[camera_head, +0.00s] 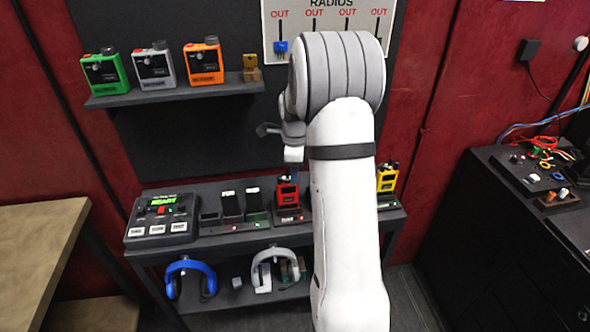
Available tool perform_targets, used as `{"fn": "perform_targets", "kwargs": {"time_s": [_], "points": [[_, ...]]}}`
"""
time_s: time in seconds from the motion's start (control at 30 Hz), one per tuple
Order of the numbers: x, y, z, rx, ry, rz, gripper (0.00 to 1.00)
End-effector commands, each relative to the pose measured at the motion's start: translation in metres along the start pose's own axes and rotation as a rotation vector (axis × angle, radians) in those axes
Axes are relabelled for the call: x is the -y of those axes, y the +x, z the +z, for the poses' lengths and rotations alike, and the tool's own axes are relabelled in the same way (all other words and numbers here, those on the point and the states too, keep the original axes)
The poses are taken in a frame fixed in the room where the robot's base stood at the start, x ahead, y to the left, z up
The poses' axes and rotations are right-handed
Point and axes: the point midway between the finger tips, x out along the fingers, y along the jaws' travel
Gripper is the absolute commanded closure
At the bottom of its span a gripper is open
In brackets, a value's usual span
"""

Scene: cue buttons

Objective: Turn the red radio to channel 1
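The red radio (287,195) stands upright in a charging dock on the middle shelf, just left of my arm. Its channel knob is too small to read. My gripper (281,143) is above the radio and partly hidden by my own wrist and arm. A dark part of it sticks out to the left and a pale part points down toward the radio's top. I cannot see clearly whether the fingers are apart or closed, or whether anything touches the radio.
A yellow radio (387,178) stands right of my arm. Green, grey and orange radios sit on the upper shelf (180,94). Headsets lie below. A wooden table (35,250) and black cabinet (500,215) flank the shelf.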

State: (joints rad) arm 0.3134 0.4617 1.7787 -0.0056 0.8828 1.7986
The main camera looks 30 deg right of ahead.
Motion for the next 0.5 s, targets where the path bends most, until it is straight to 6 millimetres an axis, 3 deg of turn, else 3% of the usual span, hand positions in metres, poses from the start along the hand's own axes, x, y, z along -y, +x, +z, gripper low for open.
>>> {"fn": "perform_targets", "kwargs": {"time_s": [0.3, 0.5], "points": [[0.0001, 0.0048, -0.0004, 0.0, 0.0, -0.001, 0.64], [0.0001, 0.0045, -0.0006, 0.0, 0.0, -0.001, 0.79]]}}
